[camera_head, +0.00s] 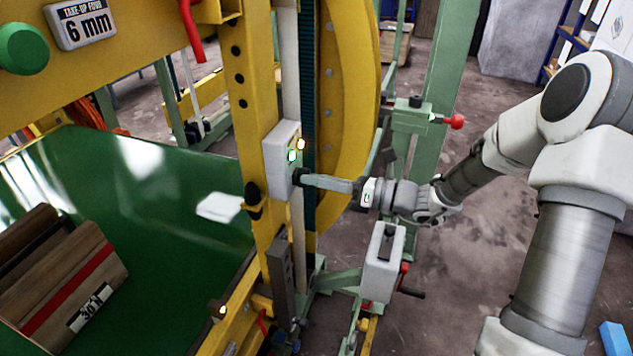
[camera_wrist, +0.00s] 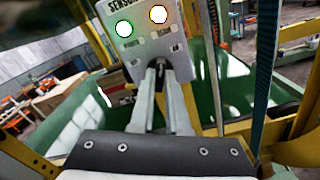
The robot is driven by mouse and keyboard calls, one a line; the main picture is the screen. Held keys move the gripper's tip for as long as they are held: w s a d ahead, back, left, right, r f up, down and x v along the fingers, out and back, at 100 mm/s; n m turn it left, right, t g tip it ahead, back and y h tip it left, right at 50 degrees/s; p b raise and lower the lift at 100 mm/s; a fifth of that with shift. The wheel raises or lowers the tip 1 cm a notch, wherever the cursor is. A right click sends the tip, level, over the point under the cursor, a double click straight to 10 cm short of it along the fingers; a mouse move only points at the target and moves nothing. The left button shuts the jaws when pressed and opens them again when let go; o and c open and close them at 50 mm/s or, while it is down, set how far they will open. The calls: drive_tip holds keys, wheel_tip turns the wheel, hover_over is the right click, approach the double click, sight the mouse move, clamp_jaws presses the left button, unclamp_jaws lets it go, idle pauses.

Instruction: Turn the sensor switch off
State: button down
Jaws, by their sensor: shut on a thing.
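The sensor box (camera_head: 279,152) is a light grey panel on the yellow upright. In the wrist view the sensor box (camera_wrist: 146,44) shows a lit white-green lamp at left and a lit orange-white lamp at right. A dark switch knob (camera_head: 297,176) is on the lower part of its face. My gripper (camera_head: 306,180) reaches in from the right, with its fingertips at the knob. In the wrist view my gripper (camera_wrist: 161,70) has its two fingers close together around the knob, which they largely hide. The switch's setting cannot be read.
The yellow frame (camera_head: 252,90) holds the box, and a large yellow ring (camera_head: 357,100) stands close behind my gripper. A grey box with a lever (camera_head: 384,262) sits below my wrist. The green conveyor bed (camera_head: 150,190) carries wooden boards at left. Open floor lies to the right.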

drive_tip(key=shift+s+f+n+b, duration=0.1)
drive_tip(key=shift+n+b, duration=4.75)
drive_tip(key=shift+n, duration=1.55)
drive_tip(key=c, duration=0.9)
unclamp_jaws()
